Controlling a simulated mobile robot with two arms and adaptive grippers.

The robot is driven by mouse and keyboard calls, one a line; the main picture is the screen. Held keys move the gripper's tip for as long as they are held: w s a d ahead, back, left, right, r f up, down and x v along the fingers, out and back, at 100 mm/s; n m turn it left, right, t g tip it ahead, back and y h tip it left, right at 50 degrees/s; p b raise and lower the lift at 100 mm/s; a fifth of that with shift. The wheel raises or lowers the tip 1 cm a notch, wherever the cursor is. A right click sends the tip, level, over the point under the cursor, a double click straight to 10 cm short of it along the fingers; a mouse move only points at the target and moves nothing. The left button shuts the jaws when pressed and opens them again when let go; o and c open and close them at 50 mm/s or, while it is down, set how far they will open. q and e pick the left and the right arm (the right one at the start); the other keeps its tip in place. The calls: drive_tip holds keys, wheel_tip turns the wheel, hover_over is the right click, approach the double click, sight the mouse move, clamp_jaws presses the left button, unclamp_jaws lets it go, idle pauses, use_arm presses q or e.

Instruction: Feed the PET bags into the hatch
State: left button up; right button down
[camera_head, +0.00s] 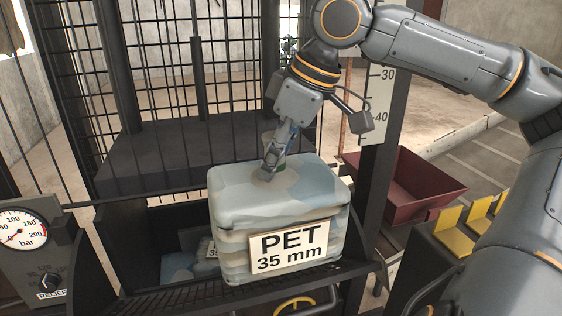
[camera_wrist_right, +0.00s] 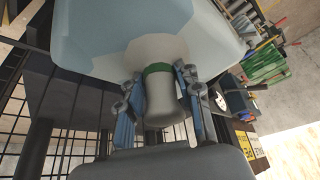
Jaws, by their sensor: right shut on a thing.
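A large pale blue-grey PET bag (camera_head: 278,195) with a "PET 35 mm" label is at the front of the black hatch (camera_head: 150,222), over its front ledge. My right gripper (camera_head: 270,170) points down onto the bag's top. In the right wrist view my right gripper (camera_wrist_right: 160,100) has its blue-grey fingers on both sides of the bag's pale neck with a green band, below the bag's body (camera_wrist_right: 125,30). Another bag (camera_head: 188,262) with a partly hidden label lies lower inside the hatch, behind the held bag. My left gripper is out of view.
A pressure gauge (camera_head: 21,230) with a relief knob stands at the left. A black barred cage (camera_head: 215,80) rises behind the hatch. A post with a number scale (camera_head: 378,100) and a dark red bin (camera_head: 405,185) are at the right, with yellow brackets (camera_head: 455,240) nearer.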

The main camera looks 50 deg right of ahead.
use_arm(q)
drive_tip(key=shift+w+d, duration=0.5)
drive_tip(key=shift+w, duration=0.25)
use_arm(e)
drive_tip(key=w+d+f, duration=0.2)
drive_tip(key=w+f, duration=0.3)
drive_tip(key=f, duration=0.1)
drive_tip(key=shift+d, duration=0.4)
drive_tip(key=c, duration=0.8)
unclamp_jaws()
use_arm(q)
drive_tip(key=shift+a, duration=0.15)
use_arm(e)
drive_tip(key=v, duration=1.2)
